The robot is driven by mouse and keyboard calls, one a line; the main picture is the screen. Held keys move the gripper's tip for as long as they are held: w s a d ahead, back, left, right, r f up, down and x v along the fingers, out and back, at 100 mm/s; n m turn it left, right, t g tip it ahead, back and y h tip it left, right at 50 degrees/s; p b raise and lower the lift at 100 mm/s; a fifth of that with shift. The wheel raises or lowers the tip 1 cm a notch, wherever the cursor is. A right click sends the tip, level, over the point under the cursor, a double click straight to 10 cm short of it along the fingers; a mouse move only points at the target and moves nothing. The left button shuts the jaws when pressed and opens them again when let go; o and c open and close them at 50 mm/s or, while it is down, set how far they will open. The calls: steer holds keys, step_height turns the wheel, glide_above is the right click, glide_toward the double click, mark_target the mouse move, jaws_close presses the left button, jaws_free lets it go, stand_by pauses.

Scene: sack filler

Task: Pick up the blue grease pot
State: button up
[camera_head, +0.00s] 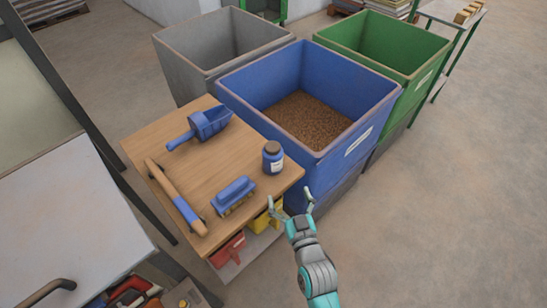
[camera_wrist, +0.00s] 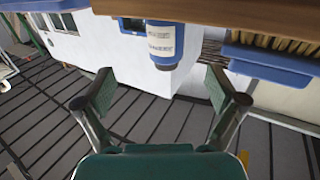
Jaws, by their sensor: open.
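The blue grease pot (camera_head: 272,160) has a brown lid and a white label. It stands upright on the wooden table top (camera_head: 217,160), close to its right edge, in the head view. My gripper (camera_head: 291,203) is open and empty, to the right of and nearer than the pot, past the table's edge. Its two fingers also show apart in the wrist view (camera_wrist: 162,95), with a gap between them and the pot.
A blue brush (camera_head: 234,194) lies just left of the pot; a blue scoop (camera_head: 201,127) and a wooden-handled tool (camera_head: 175,196) lie farther left. The blue bin (camera_head: 340,141) with brown grains stands right behind the table. Red and yellow bins (camera_head: 229,250) sit below the top. Floor at right is clear.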

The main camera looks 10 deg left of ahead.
mark_target(273, 157)
steer(key=shift+y, duration=0.3)
steer(key=w+a, duration=0.1)
steer(key=w, duration=0.1)
steer(key=w+a+r, duration=0.1)
steer(key=w, duration=0.1)
steer(key=w+a, duration=0.2)
steer(key=shift+r, duration=0.2)
steer(key=shift+d+f+x, duration=0.1)
steer(key=shift+f+x, duration=0.05)
steer(key=shift+x, duration=1.45)
steer(key=shift+d+f+x, duration=0.1)
steer(key=shift+x, duration=1.55)
steer(key=c, duration=1.4)
steer(key=shift+w+r, duration=0.1)
steer(key=shift+c, duration=0.6)
steer(key=shift+r, duration=0.1)
